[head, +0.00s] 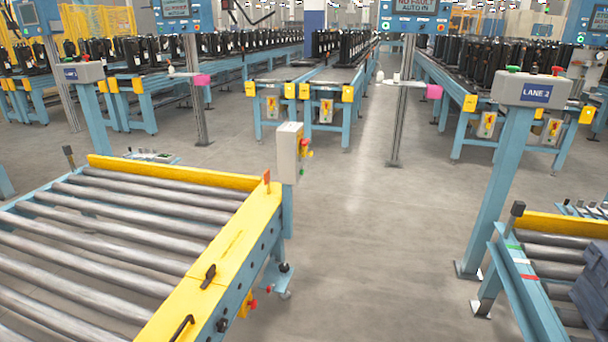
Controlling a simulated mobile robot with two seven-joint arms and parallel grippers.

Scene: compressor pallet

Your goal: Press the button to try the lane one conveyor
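A grey control box (290,153) stands on a blue post at the far right corner of the near roller conveyor (110,235). Small red, yellow and green controls (305,150) stick out of its right side; no lane label shows on it. A second grey box (535,90) on a blue post at the right reads "LANE 2" and has a green and a red button on top. A third box (84,72) at the upper left also has a green and a red button; its label is too small to read. Neither of my grippers is in view.
A yellow-edged rail (215,260) with black handles bounds the near conveyor. Another roller conveyor (550,265) at lower right carries a dark, cut-off object (592,285). Blue conveyors with black compressors (325,45) stand behind. Grey floor (370,230) between the near conveyors is clear.

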